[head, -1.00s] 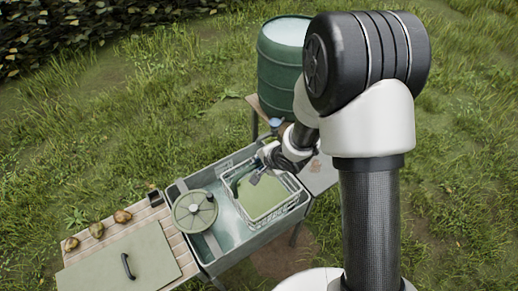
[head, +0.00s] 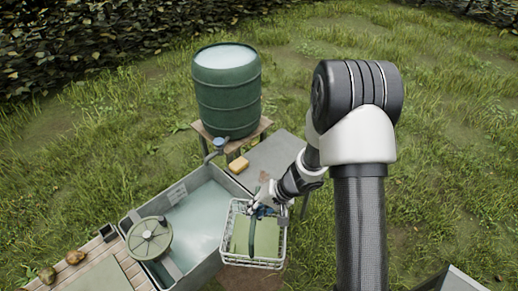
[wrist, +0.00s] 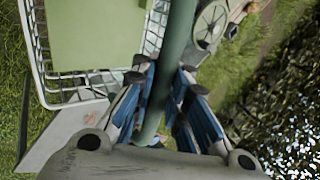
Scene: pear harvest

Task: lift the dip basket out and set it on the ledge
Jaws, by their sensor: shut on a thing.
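The dip basket (head: 281,247) is a white wire basket with a green flat panel inside and a green handle (head: 267,232). In the head view it appears over the near right side of the grey trough (head: 205,272), clear of the water. The basket's wire wall shows at upper left in the wrist view (wrist: 42,55). My gripper (head: 265,205) is above the basket. In the wrist view its blue-padded fingers (wrist: 165,95) are shut around the green handle bar (wrist: 172,60). A grey flat ledge (head: 276,154) extends behind the basket, partly hidden by my arm.
A green water barrel (head: 227,95) stands on a wooden stand behind the trough, its tap (head: 219,144) over the corner. A yellow block (head: 238,164) lies near it. Pears (head: 47,275) lie further left.

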